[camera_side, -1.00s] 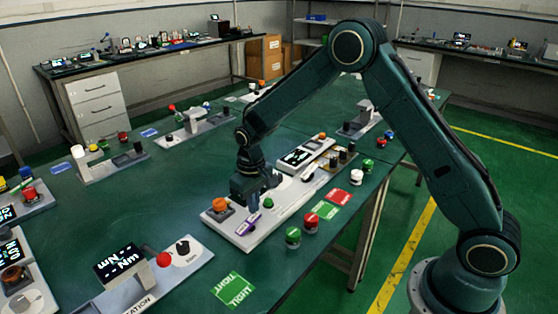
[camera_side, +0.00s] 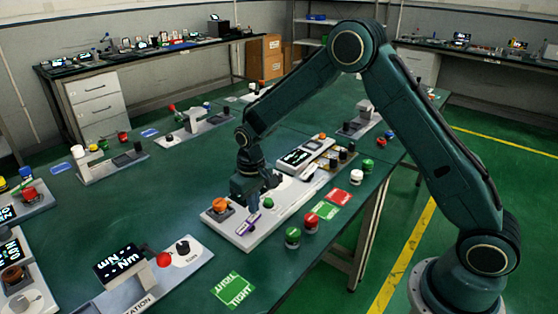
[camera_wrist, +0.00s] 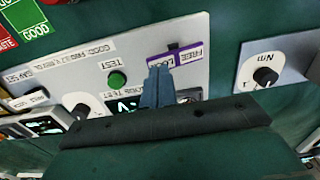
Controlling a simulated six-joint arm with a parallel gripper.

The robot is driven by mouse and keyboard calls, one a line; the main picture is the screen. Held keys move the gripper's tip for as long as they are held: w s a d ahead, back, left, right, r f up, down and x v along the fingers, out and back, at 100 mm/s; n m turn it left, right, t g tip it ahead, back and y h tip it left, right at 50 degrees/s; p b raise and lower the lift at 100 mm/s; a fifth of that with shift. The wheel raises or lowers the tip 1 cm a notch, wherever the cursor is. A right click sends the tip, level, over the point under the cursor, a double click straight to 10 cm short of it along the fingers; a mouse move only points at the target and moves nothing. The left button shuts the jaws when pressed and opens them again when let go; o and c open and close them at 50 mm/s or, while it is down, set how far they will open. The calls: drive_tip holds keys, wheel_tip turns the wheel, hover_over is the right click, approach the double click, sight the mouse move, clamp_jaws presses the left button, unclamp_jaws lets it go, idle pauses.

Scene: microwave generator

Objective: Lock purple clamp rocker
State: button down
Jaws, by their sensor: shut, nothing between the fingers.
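The purple clamp rocker (camera_side: 246,225) sits on the white panel near its front left edge. In the wrist view the purple-framed rocker (camera_wrist: 187,54) carries a FREE label at the right and a LOCK label at the left, with a small dark part at its upper edge. My gripper (camera_side: 254,207) is shut and empty, pointing down just behind the rocker. In the wrist view my gripper's fingertips (camera_wrist: 158,69) overlap the LOCK end. I cannot tell whether they touch it. The fingers partly hide the LOCK end.
The white panel (camera_wrist: 140,38) also holds a green TEST button (camera_wrist: 117,80) and an orange knob (camera_side: 220,204) close to my gripper. Red and green cards and several round buttons lie right of the panel. Another station with a black dial (camera_wrist: 265,76) stands apart, across bare green table.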

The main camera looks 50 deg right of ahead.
drive_tip(key=shift+f, duration=1.15)
idle(1.0)
drive_tip(key=shift+r, duration=3.5)
